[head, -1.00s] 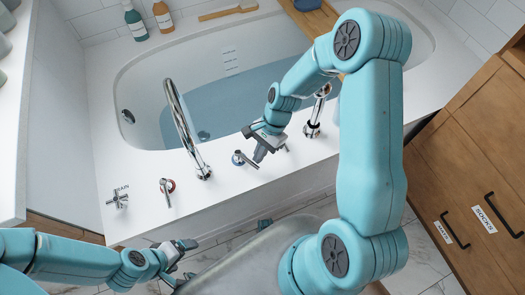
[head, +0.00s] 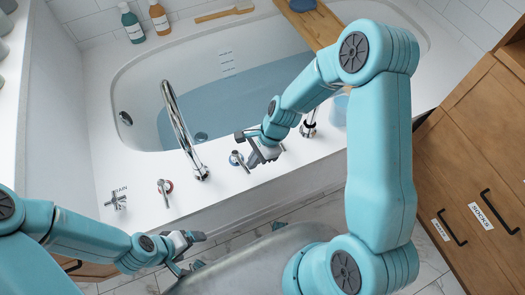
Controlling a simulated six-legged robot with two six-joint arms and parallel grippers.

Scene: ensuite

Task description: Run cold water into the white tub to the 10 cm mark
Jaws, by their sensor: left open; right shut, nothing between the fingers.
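The white tub (head: 140,80) holds blue-tinted water (head: 240,88). Its far inner wall carries a column of small level marks (head: 228,62), too small to read; the waterline lies just below them. The chrome spout (head: 180,130) arches over the tub, and I make out no stream from it. The blue-ringed cold lever (head: 238,160) stands on the front rim, right of the spout. My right gripper (head: 249,151) is shut and empty beside this lever; whether it touches cannot be told. My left gripper (head: 196,251) is open and empty, low in front of the tub.
The red-ringed hot lever (head: 165,189) and the cross-shaped drain handle (head: 116,200) stand left of the spout. A chrome fitting (head: 309,126) is partly behind my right arm. A wooden board (head: 312,22) crosses the tub. Wooden drawers (head: 465,160) stand at right.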

